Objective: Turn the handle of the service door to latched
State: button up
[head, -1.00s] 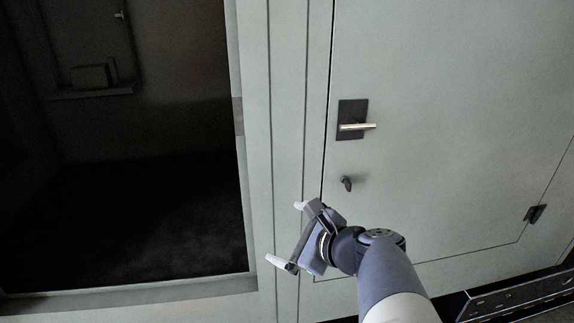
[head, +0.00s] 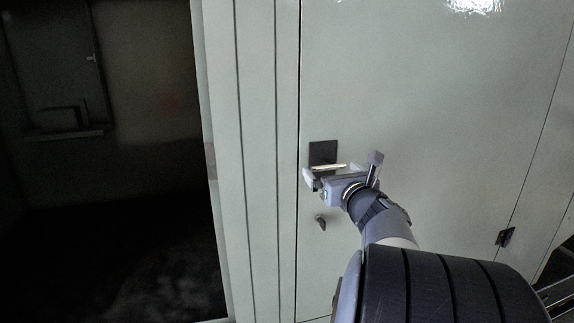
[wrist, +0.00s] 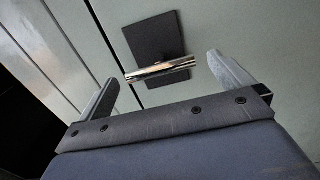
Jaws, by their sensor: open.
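The service door (head: 420,110) is a pale grey panel, and it looks flush with its frame. Its handle (head: 329,167) is a bright metal lever on a dark square plate (head: 323,151), lying roughly level. In the wrist view the lever (wrist: 161,69) and plate (wrist: 153,38) show ahead, between the fingers. My gripper (head: 341,170) is open and empty in front of the handle, its fingers spread to either side of the lever. I see no clear contact. The gripper hides the area just below the lever in the head view.
A small dark key-like knob (head: 320,222) sits on the door below the handle. A dark hinge (head: 505,237) is at the lower right. A dark open compartment (head: 110,200) with a small shelf (head: 65,133) lies to the left.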

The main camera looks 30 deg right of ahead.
aim_at(330, 169)
jog(key=shift+x, duration=1.55)
jog(key=shift+c, duration=0.4)
jog(key=c, duration=0.6)
